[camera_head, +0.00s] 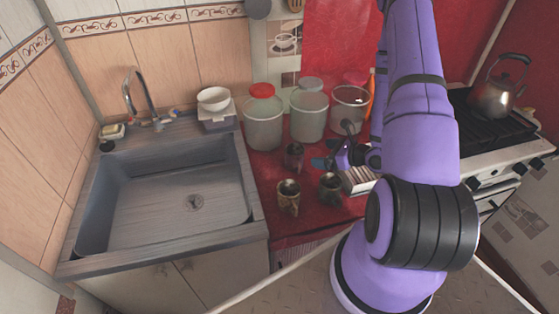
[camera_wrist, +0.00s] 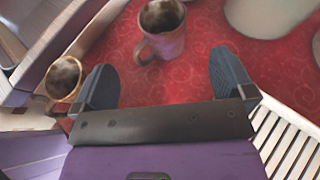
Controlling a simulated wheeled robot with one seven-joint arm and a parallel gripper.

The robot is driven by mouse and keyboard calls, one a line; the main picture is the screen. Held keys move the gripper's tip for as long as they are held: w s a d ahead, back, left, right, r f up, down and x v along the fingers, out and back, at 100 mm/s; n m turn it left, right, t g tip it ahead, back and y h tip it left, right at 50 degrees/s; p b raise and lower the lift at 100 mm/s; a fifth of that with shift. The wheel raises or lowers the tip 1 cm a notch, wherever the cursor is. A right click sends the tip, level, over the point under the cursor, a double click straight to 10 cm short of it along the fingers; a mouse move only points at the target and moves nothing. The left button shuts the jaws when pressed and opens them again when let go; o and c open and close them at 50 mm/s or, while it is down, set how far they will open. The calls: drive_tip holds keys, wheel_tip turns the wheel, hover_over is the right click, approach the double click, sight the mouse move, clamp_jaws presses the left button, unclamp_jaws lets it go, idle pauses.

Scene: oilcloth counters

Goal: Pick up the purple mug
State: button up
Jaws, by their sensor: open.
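The purple mug (camera_wrist: 165,45) stands upright on the red counter, with a dark inside and its handle towards the left. In the head view it looks like the dark mug (camera_head: 294,157) at the back of the group. My gripper (camera_wrist: 165,82) is open and empty, its blue-grey fingers spread wide, and the mug is beyond the fingertips, apart from them. In the head view my gripper (camera_head: 326,154) is low over the counter, right of that mug. A brownish patterned mug (camera_head: 289,196) stands nearer the front; it shows beside the left finger in the wrist view (camera_wrist: 64,80).
A dark mug (camera_head: 330,188) stands at the front, close to my gripper. Several large jars (camera_head: 264,126) line the back. The sink (camera_head: 170,195) is left, the stove with a kettle (camera_head: 497,92) right. A white slatted thing (camera_head: 360,181) lies below my gripper's right side.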

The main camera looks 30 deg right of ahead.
approach(287, 149)
drive_tip(key=shift+x, duration=2.7)
drive_tip(key=shift+c, duration=0.2)
drive_tip(key=c, duration=1)
